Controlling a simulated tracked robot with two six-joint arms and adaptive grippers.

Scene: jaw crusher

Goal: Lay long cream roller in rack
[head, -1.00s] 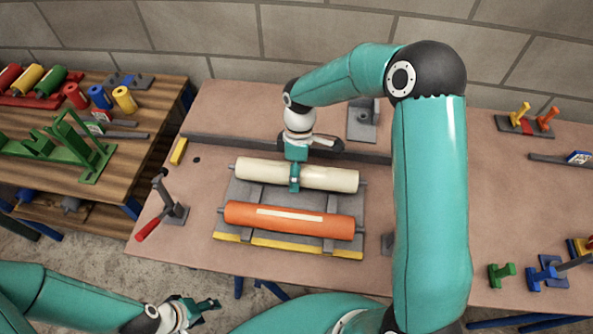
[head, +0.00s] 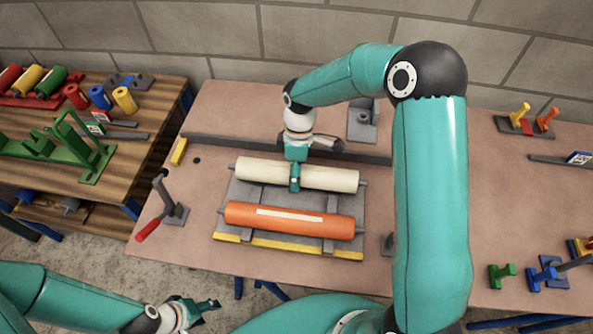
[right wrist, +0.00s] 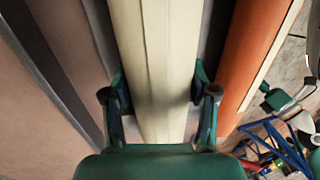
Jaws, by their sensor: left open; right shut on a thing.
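The long cream roller (head: 255,172) lies lengthwise along the back part of the grey rack (head: 293,202), parallel to an orange roller (head: 270,217) at the front. My right gripper (head: 295,180) is shut around its middle from above. In the right wrist view the cream roller (right wrist: 155,60) runs between the two fingers, with the orange roller (right wrist: 255,50) apart to its right. I cannot tell whether the cream roller rests fully on the supports. My left gripper (head: 210,303) is open and empty, low in front of the table.
A crank with a red handle (head: 148,230) stands left of the rack. A grey rail (head: 220,142) runs behind it. Green and blue pieces (head: 540,278) lie at the right. A wooden side table (head: 140,150) holds coloured rollers and a green frame (head: 90,160).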

